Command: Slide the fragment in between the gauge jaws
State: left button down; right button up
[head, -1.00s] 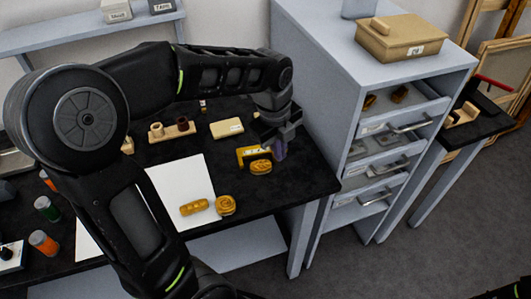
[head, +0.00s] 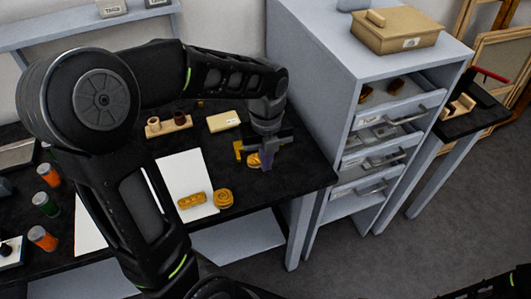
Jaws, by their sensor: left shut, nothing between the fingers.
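A carved gilt fragment (head: 253,160) lies on the black bench near its right end. The yellow gauge (head: 238,151) stands right beside it, on its far left side. My left gripper (head: 267,163) points down, shut and empty, at the right side of the fragment. It hides part of both the fragment and the gauge. I cannot tell whether the fingers touch the fragment, or how far it is between the jaws. My right gripper is not in view.
A cream box (head: 223,121) and a wooden holder (head: 168,127) stand behind. A grey drawer cabinet (head: 310,75) rises close on the right.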

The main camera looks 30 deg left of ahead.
aim_at(266, 183)
pick_arm(q)
notch_tip(266, 183, down, 6)
jog(key=shift+r, duration=0.2)
jog(key=w+a+p, duration=0.1)
jog(key=w+a, duration=0.1)
jog(key=a, duration=0.1)
jog(key=shift+w+f+p, duration=0.2)
jog(key=shift+f+p, duration=0.15)
jog(key=shift+f, duration=0.05)
jog(key=shift+w+a, duration=0.1)
jog(key=shift+w+a, duration=0.55)
jog(key=shift+a, duration=0.05)
jog(key=shift+d, duration=0.15)
